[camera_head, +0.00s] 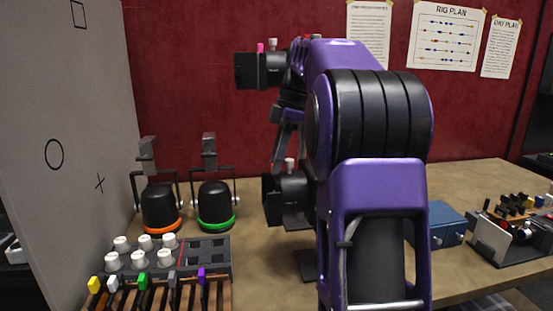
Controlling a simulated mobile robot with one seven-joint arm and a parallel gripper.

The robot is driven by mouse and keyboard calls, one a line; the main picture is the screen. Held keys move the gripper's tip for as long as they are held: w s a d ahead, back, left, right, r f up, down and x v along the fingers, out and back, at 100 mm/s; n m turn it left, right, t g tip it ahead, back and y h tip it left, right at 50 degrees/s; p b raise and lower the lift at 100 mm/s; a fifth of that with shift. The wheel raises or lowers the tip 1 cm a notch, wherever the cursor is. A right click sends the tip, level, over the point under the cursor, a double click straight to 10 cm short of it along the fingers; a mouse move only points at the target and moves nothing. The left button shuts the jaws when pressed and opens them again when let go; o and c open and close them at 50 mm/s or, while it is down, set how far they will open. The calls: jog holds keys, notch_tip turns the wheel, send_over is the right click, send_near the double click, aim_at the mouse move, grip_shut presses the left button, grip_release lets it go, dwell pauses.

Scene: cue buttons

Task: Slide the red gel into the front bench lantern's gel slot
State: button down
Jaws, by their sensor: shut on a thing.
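The front bench lantern appears to be the black lantern (292,194) on the bench, just left of my purple arm. My arm covers its right side. Its gel slot cannot be made out. The red gel does not show, and no red tab stands out among the gel tabs in the rack (215,293) at the front left. My forearm and elbow fill the middle of the view. My gripper and its fingertips are hidden behind them, so I cannot see what it holds or how far it is from the lantern.
Another black lantern (262,70) with a pink tab is higher up. Two hanging lanterns, orange-rimmed (161,208) and green-rimmed (215,206), stand left, behind a knobbed console (222,246). A blue box (440,225) and a cluttered stand (505,240) are right. A grey panel (70,110) borders the left.

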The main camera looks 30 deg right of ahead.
dwell(0.3)
jog(key=c, duration=0.6)
grip_release()
jog(key=p+v, duration=0.5)
jog(key=v, duration=0.7)
